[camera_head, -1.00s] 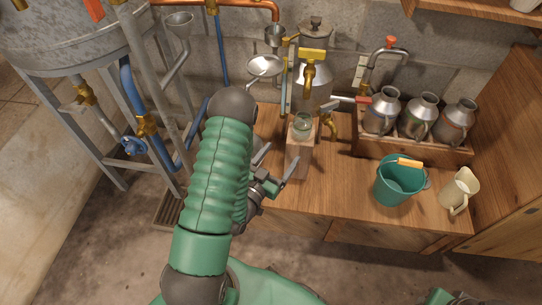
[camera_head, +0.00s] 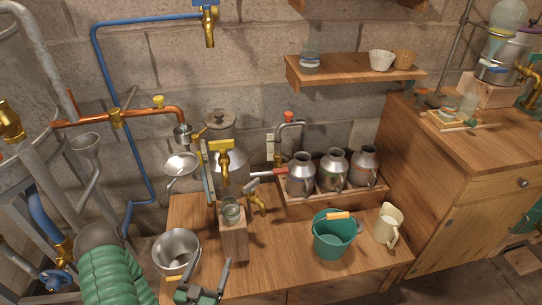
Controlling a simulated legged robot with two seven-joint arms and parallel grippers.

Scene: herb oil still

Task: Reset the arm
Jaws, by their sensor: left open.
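My left arm comes in at the lower left with its green ribbed sleeve. My left gripper (camera_head: 207,279) is at the bottom of the head view, over the front edge of the wooden bench (camera_head: 285,262). Its two fingers are spread and nothing shows between them. It is just right of and in front of a metal bucket (camera_head: 177,252), and below a wooden block (camera_head: 234,240) with a glass jar (camera_head: 231,211) on top. My right gripper is not in view.
A teal bucket (camera_head: 333,238) and a cream jug (camera_head: 387,226) stand on the bench's right. Several metal jugs (camera_head: 333,170) stand in a wooden tray behind. A metal separator with a brass tap (camera_head: 223,158) stands at the back. The front middle of the bench is clear.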

